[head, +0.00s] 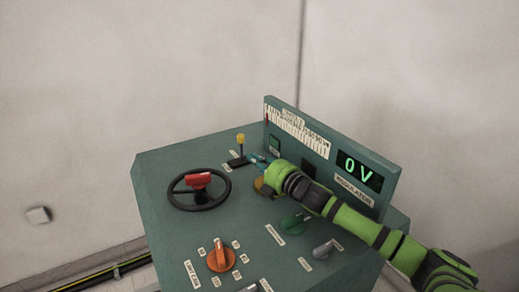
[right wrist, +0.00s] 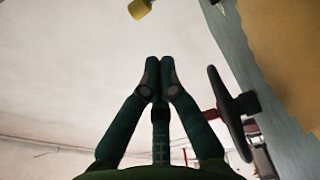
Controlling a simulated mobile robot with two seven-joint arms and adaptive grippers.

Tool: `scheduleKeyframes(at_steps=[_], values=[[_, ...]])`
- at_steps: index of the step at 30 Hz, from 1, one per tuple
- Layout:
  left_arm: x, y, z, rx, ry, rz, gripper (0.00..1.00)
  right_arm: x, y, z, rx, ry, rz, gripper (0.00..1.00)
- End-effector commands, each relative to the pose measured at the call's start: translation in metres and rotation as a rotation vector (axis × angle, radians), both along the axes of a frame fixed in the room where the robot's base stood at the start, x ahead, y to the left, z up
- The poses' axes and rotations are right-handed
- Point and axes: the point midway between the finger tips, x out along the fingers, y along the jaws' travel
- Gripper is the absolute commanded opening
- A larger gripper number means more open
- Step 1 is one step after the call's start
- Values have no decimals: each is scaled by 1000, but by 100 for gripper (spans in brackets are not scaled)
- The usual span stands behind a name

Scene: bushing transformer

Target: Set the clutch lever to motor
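The clutch lever (head: 240,146), a yellow knob on a thin stem, rises from a black slotted base on the green console, behind the handwheel. Its yellow knob also shows at the top edge of the right wrist view (right wrist: 139,8). My right gripper (head: 256,158) is just right of the lever and lower than its knob, apart from the knob. In the right wrist view its fingertips (right wrist: 160,65) are together with nothing between them. The labels by the lever are too small to read. My left gripper is not in view.
A black handwheel (head: 178,201) with a red centre stands left on the console (head: 155,175). An orange knob (head: 221,257), a green knob (head: 296,222) and a grey knob (head: 322,250) are nearer. The upright panel (head: 390,166) with a "0 V" display (head: 357,169) stands behind my right arm.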

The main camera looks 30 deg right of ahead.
Motion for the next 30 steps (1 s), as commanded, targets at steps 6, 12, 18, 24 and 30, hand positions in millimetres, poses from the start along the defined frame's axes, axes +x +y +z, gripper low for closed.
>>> scheduleKeyframes(at_steps=[6,12,18,24,30], values=[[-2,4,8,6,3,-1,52,25,2,5,0,-3,-3,0],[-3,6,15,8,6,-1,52,57,8,5,1,-3,-2,0],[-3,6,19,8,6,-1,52,89,12,6,0,-3,-3,0],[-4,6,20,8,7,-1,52,112,15,3,1,-1,-3,0],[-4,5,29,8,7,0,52,107,2,3,-1,2,-3,0]])
